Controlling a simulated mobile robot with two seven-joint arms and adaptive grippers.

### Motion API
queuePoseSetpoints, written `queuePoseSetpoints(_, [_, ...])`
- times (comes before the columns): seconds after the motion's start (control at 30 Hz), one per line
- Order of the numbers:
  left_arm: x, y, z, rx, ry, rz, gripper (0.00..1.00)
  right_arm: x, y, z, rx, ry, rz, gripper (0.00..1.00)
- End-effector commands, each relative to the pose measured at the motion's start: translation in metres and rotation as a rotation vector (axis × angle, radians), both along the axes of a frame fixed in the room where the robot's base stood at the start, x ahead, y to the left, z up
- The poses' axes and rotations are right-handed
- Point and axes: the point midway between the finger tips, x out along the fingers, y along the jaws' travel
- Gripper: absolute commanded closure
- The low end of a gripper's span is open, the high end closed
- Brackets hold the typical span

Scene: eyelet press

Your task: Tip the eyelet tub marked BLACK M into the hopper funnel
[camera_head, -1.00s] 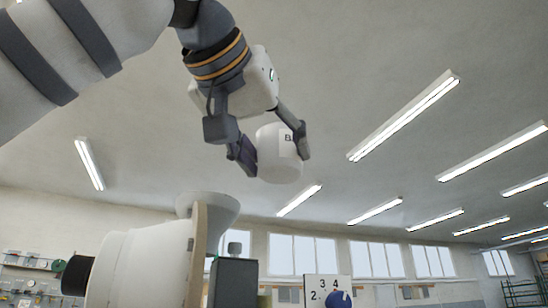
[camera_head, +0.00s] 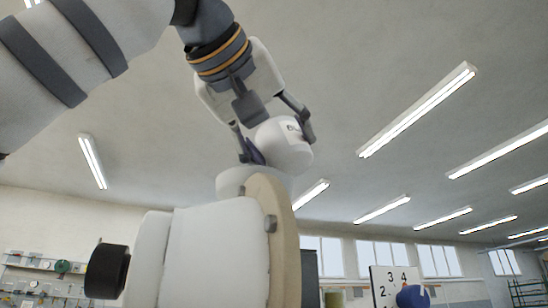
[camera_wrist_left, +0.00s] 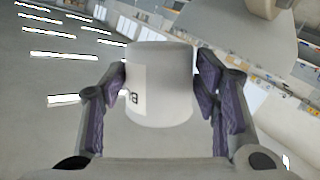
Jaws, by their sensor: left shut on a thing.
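My left gripper (camera_head: 281,145) is shut on a white tub (camera_head: 284,150), with one finger on each side of it. A pale label with dark letters shows on the tub; only a "B" can be made out, in the left wrist view (camera_wrist_left: 134,98). The tub looks tilted in the head view, and I cannot see into its mouth. The white hopper funnel (camera_head: 236,180) is just below and left of the tub, partly hidden behind a beige round plate. I cannot tell whether tub and funnel touch. My right gripper is not in view.
The white press body (camera_head: 205,250) fills the lower middle, with a black knob (camera_head: 106,271) on its left and the beige plate (camera_head: 284,245) on its right. A number board (camera_head: 394,284) and a blue round thing (camera_head: 412,297) stand at lower right. Air right of the tub is clear.

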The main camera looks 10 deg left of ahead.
Motion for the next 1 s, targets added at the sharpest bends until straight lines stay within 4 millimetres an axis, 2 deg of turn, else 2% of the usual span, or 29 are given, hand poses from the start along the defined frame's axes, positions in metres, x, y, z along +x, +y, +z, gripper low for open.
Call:
queuePoseSetpoints(0.1, [-0.001,-0.008,0.007,-0.331,0.059,-0.003,0.74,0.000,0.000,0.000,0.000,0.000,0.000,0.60])
queuePoseSetpoints(0.3, [0.001,0.002,0.030,-0.926,0.164,-0.004,0.74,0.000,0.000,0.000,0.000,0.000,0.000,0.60])
queuePoseSetpoints(0.43, [0.002,0.013,0.037,-1.158,0.197,0.000,0.74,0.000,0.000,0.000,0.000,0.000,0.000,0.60])
queuePoseSetpoints(0.6, [0.003,0.017,0.040,-1.300,0.223,-0.001,0.74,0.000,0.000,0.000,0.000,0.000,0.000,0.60])
queuePoseSetpoints(1.0, [0.003,0.017,0.040,-1.314,0.227,-0.001,0.74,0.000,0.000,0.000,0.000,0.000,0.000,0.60])
